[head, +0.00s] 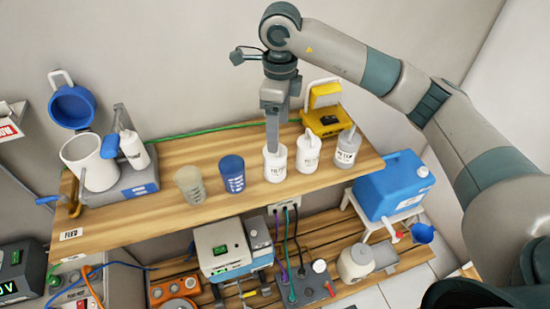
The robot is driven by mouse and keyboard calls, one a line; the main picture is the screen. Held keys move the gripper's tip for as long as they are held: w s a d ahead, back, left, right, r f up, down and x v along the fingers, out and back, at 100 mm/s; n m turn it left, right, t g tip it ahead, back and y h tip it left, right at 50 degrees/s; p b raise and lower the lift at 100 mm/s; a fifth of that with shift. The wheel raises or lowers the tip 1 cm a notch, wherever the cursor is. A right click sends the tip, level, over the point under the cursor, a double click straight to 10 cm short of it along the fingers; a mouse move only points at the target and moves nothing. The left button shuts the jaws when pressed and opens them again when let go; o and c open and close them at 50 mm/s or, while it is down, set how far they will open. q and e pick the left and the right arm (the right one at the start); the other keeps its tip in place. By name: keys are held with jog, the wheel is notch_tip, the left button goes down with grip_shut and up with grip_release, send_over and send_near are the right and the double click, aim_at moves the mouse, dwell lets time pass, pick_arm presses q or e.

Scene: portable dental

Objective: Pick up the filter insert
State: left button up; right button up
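My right gripper (272,146) comes down from above onto a white labelled container (275,167) on the wooden shelf. Its fingertips overlap the top of this container. I cannot tell whether they are around it or only in front of it, or how far apart they are. The small label is hard to read, so I cannot say for sure which thing is the filter insert. A similar white container (308,157) and a grey one (346,153) stand to the right. A blue ribbed cup (231,175) and a beige ribbed cup (189,187) stand to the left. My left gripper is not in view.
The wooden shelf (130,222) is bare along its front left. A white jug (88,160) and a white bottle (134,152) stand at its left end. A yellow device (326,119) stands behind the containers. A blue canister (392,187) is at the right, beyond the shelf.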

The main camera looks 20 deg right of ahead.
aim_at(279, 155)
notch_tip(279, 155, down, 4)
jog(key=shift+s+r+p, duration=0.1)
jog(key=shift+r+p, duration=0.1)
jog(key=shift+p, duration=0.45)
jog(key=shift+f, duration=0.5)
jog(key=shift+s+f+p, duration=0.1)
jog(key=shift+f+p, duration=0.6)
jog(key=shift+p, duration=0.25)
notch_tip(279, 155, down, 3)
jog(key=shift+s+r+p, duration=0.1)
jog(key=shift+p, duration=0.75)
jog(key=shift+f, duration=0.45)
jog(key=c, duration=1.3)
